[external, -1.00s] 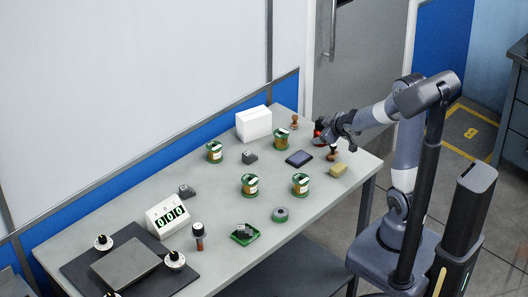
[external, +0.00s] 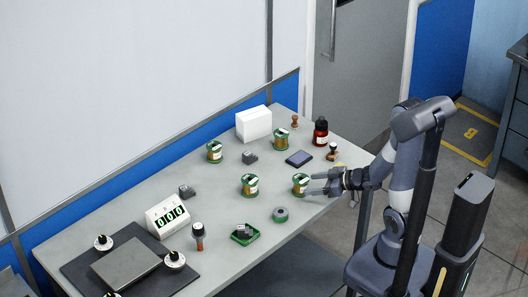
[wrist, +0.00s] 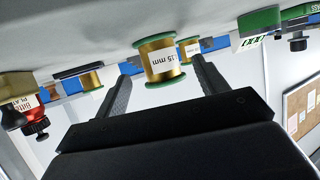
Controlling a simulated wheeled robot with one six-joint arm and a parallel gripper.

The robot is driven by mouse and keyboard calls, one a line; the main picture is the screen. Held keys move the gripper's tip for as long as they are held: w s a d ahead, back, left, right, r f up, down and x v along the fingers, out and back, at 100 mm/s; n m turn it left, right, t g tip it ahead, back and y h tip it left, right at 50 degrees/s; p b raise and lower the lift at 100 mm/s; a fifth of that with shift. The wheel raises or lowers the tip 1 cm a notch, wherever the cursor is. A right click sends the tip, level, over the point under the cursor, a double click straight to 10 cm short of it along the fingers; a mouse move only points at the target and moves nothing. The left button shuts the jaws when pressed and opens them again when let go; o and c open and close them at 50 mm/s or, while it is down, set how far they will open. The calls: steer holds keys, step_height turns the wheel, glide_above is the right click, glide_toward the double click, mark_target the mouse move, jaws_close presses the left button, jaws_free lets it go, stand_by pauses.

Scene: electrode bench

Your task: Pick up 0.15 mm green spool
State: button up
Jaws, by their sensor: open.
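A green-flanged spool of gold wire (external: 300,184) stands upright near the front right of the bench. Similar spools stand at front middle (external: 249,187), back middle (external: 281,140) and back left (external: 214,152).
A red bottle (external: 320,132), a dark flat pad (external: 299,158) and a stamp (external: 333,151) lie behind my gripper. A grey-green round piece (external: 280,214) sits front left of the spool. A white box (external: 254,123) stands at the back.

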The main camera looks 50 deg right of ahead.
mark_target(300, 185)
steer(key=b+x, duration=0.1)
steer(key=x, duration=0.4)
steer(key=shift+w+a+f, duration=0.1)
steer(key=shift+w+f, duration=0.1)
steer(key=shift+c, duration=0.6)
steer(key=c, duration=1.4)
